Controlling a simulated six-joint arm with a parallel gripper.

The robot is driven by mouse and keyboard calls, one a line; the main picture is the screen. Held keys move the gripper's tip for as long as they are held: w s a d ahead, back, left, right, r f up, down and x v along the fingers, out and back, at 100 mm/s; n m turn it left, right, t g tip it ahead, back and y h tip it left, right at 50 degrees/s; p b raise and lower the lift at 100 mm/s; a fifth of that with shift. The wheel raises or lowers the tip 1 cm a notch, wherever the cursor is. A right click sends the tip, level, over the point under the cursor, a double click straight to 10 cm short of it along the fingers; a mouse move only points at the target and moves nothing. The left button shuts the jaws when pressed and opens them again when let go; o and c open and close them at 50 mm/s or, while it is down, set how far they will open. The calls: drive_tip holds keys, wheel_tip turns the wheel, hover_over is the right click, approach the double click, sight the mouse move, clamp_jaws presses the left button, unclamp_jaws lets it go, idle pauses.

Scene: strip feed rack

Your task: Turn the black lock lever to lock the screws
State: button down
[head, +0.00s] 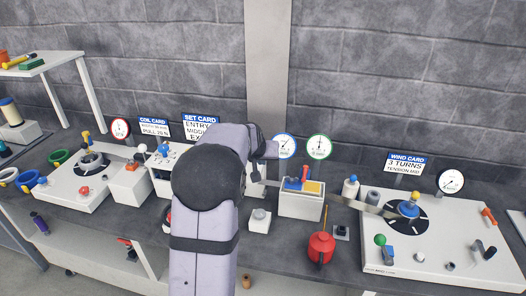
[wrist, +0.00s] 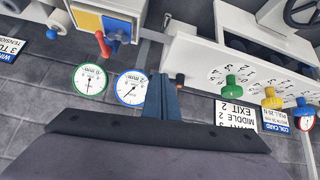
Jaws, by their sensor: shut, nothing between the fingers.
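My gripper (wrist: 163,82) is shut and empty, its fingertips close to the end of a white panel (wrist: 205,62) in the wrist view. A small dark knob with a brownish end (wrist: 180,79) sits at that panel end, just right of the fingertips. It may be the black lock lever; I cannot tell, nor whether the fingers touch it. In the head view my arm hides most of this panel (head: 161,186), and the lever cannot be made out there.
Blue-rimmed (wrist: 131,87) and green-rimmed (wrist: 90,80) gauges are near the fingers. A box with blue and yellow tops (head: 301,205) stands right of my arm. A winding station (head: 440,265) is farther right, a coil station (head: 75,200) at left. A grey block wall is behind.

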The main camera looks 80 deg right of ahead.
drive_tip(key=w+d+r+h, duration=0.1)
drive_tip(key=d+r+h, duration=0.1)
drive_tip(key=d+r, duration=0.2)
drive_tip(key=shift+r+m+t+h, duration=0.3)
drive_tip(key=shift+r+m, duration=0.1)
drive_tip(key=shift+r, duration=0.35)
drive_tip(key=shift+d, duration=0.15)
drive_tip(key=p+x, duration=0.4)
drive_tip(key=x, duration=0.5)
drive_tip(key=shift+d+f+p, duration=0.15)
drive_tip(key=shift+p, duration=0.25)
drive_tip(key=shift+f, duration=0.35)
drive_tip(key=shift+a+f+b, duration=0.25)
drive_tip(key=shift+f+b, duration=0.1)
drive_tip(key=shift+b, duration=0.2)
drive_tip(key=shift+s+a+f+b, duration=0.1)
drive_tip(key=shift+a+f+b, duration=0.2)
drive_tip(key=shift+a+b, duration=0.35)
drive_tip(key=shift+a+f+b, duration=0.3)
drive_tip(key=shift+a+b, duration=0.3)
drive_tip(key=shift+b, duration=0.1)
